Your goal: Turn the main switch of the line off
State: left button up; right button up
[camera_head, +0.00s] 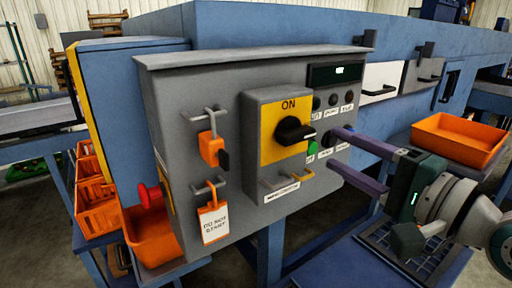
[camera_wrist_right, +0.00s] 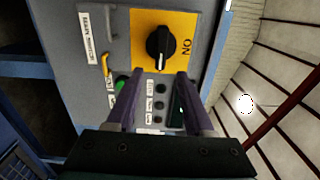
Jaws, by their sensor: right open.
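The main switch is a black rotary knob (camera_head: 294,131) on a yellow plate (camera_head: 272,147) marked ON above it. The plate is on a raised grey box on the control panel. The knob's grip lies roughly sideways, with a white mark at its right end. In the right wrist view the knob (camera_wrist_right: 159,47) appears ahead of the fingertips. My right gripper (camera_head: 336,149) is open and empty, its purple fingers just right of the knob and in front of the small buttons. It also shows in the wrist view (camera_wrist_right: 158,80). My left gripper is not in view.
An orange padlock (camera_head: 211,149) and a DO NOT START tag (camera_head: 214,222) hang on hooks left of the switch. A green button (camera_head: 312,148) is close to my fingers. An orange tray (camera_head: 459,138) stands at right.

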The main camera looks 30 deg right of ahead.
jog(key=shift+s+d, duration=0.15)
jog(key=shift+s, duration=1.7)
